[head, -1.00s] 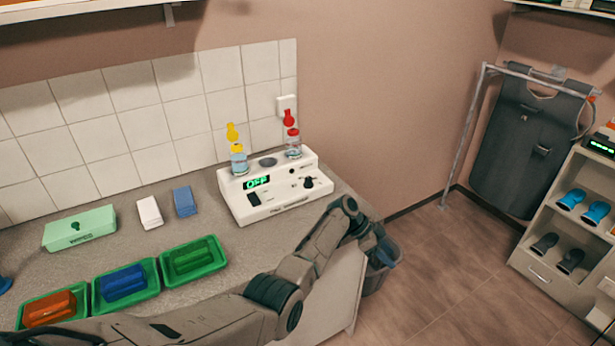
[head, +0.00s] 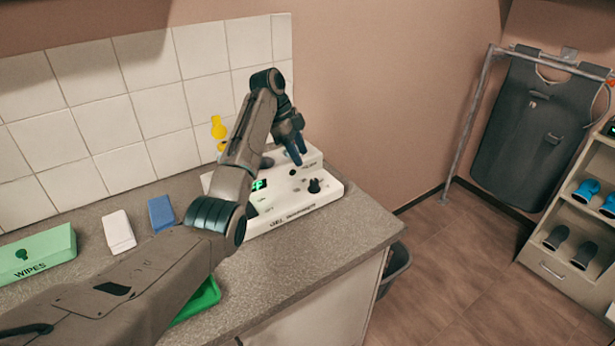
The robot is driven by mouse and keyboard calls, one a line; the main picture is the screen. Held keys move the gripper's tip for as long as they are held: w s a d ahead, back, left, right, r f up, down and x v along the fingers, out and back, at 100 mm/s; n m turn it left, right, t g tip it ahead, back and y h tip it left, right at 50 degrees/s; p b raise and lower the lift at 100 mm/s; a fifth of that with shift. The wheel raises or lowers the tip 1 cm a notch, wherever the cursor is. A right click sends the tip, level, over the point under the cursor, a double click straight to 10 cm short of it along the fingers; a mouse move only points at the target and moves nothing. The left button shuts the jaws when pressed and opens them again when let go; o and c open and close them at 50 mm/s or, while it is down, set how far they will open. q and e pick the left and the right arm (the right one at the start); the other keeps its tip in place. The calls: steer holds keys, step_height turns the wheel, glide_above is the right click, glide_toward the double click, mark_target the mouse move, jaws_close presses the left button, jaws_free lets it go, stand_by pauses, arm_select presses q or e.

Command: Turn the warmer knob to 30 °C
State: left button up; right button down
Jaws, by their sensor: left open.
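The white gel warmer (head: 329,192) stands on the counter by the tiled wall, partly hidden by my left arm. Its black knob (head: 314,186) shows on the right of the sloped front, but its pointer setting is too small to read. Only a bit of the green display (head: 258,185) shows beside my arm. My left gripper (head: 295,155) is open, pointing down above the back of the warmer, above and left of the knob and apart from it. My right gripper is out of view.
A green wipes box (head: 38,254), a white box (head: 118,231) and a blue box (head: 161,213) sit left on the counter. A yellow-topped bottle (head: 219,128) is half hidden. A green tray (head: 197,303) lies under my arm. Counter front right is clear.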

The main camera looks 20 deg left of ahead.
mark_target(314, 180)
arm_select(q)
steer(key=d+f, duration=0.1)
steer(key=d+f+p, duration=0.1)
steer(key=f, duration=0.2)
steer(key=shift+s+d+p, duration=0.2)
steer(key=shift+d+p, duration=0.1)
steer(key=shift+d, duration=0.1)
steer(key=f, duration=0.3)
steer(key=shift+w+d+p, duration=0.15)
steer(key=shift+w+p, duration=0.15)
steer(key=shift+d+f, duration=0.35)
steer(key=shift+f, duration=0.2)
steer(key=shift+d+f, duration=0.1)
steer(key=shift+f, duration=0.1)
steer(key=shift+c, duration=0.3)
steer(key=c, duration=0.9)
steer(key=shift+c, duration=0.2)
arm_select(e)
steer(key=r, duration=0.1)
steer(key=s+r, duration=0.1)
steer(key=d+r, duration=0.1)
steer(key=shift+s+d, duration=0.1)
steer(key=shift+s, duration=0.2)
